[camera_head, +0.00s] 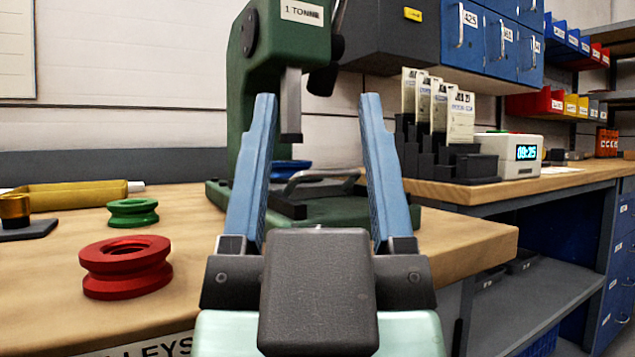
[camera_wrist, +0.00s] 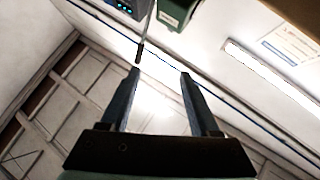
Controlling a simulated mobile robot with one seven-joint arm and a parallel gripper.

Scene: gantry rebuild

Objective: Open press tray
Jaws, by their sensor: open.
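A green arbor press (camera_head: 258,85) labelled "1 TONNE" stands on the wooden bench. Its metal ram (camera_head: 292,105) points down above the base. The press tray (camera_head: 287,206) is low at the press base and partly hidden behind my fingers. A curved grey handle (camera_head: 318,178) shows at the tray's front. A blue pulley (camera_head: 290,166) is partly visible behind the handle. My gripper (camera_head: 318,110) is open and empty, its two blue fingers in front of the press in the head view. In the wrist view my gripper (camera_wrist: 160,75) points toward walls and ceiling, with no tray visible.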

